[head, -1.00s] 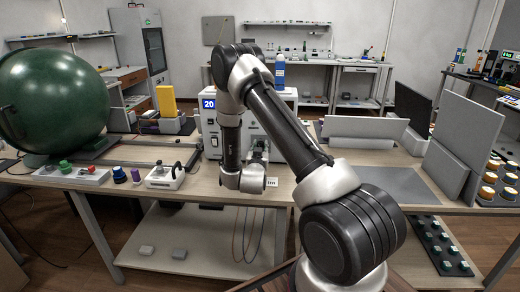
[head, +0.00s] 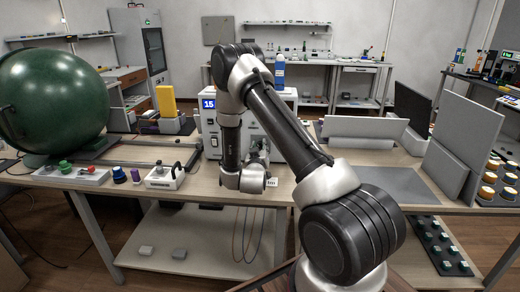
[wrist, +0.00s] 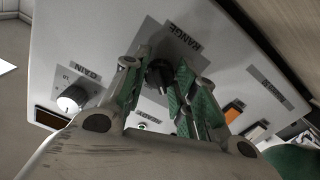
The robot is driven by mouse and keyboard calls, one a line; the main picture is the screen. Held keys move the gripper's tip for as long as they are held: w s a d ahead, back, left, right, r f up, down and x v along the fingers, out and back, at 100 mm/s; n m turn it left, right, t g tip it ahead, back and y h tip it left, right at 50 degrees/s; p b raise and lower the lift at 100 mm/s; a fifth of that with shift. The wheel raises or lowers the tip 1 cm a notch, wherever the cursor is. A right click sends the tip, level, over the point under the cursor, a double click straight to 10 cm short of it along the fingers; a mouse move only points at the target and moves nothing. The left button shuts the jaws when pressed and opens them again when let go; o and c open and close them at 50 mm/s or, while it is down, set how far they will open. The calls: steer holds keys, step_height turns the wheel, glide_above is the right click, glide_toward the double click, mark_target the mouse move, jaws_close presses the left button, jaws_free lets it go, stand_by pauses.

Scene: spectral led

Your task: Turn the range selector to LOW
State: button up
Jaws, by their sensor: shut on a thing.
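The range selector (wrist: 158,75) is a dark round knob on a pale panel, beside a label reading RANGE. My gripper (wrist: 158,71) is shut on this knob, with a green-padded finger on each side of it in the wrist view. The fingers hide part of the knob, and I cannot read its setting. In the head view, the white instrument (head: 212,136) stands on the bench with a blue display (head: 209,104) reading 15.
A GAIN knob (wrist: 72,98) sits left of my gripper, and orange (wrist: 234,111) and white (wrist: 256,131) buttons sit right. A large green sphere (head: 50,100) stands at the bench's left. Grey panels (head: 360,126) stand at right. Thin cables hang below the bench.

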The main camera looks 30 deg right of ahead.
steer(key=o, duration=1)
steer(key=shift+o, duration=0.2)
steer(key=v, duration=1.2)
